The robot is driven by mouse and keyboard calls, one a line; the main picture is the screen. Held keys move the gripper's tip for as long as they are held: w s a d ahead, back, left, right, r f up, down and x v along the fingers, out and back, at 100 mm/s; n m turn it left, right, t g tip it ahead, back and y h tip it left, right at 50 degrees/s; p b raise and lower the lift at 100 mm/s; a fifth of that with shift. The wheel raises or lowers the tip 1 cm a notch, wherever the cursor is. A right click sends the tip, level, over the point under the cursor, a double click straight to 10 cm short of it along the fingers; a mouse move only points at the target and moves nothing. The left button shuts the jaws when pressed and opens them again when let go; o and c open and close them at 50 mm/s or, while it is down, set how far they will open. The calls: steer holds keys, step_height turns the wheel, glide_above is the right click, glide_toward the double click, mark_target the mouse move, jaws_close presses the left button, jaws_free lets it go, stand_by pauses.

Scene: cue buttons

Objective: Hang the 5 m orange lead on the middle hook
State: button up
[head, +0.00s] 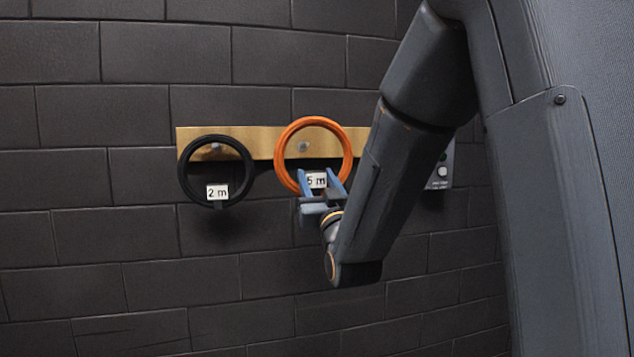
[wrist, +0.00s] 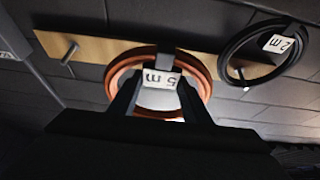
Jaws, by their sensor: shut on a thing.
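The orange lead (head: 279,158) is a coiled ring with a white "5 m" tag (head: 316,180). My gripper (head: 320,184) is shut on it at the tag, at the bottom of the ring in the head view. The coil stands upright in front of the wooden board (head: 262,141). The middle hook (head: 303,146) shows inside the ring's opening, below its top edge. I cannot tell whether the hook's tip passes through the ring. The wrist view shows the orange lead (wrist: 122,62) between my fingers, with the tag upside down; the middle hook is not clear there.
A black "2 m" lead (head: 184,172) hangs on the left hook (head: 215,148). A bare hook (wrist: 70,53) is at the board's other end in the wrist view. A grey box with a button (head: 442,171) is on the brick wall, partly behind my arm.

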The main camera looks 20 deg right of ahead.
steer(key=w+f+b, duration=0.2)
steer(key=w+f, duration=0.1)
steer(key=w, duration=0.7)
steer(key=shift+w, duration=0.35)
stand_by(1.1)
steer(key=shift+f+b, duration=0.1)
steer(key=shift+b, duration=0.25)
stand_by(0.4)
steer(key=o, duration=1.5)
steer(key=shift+o, duration=0.4)
steer(key=shift+f, duration=0.15)
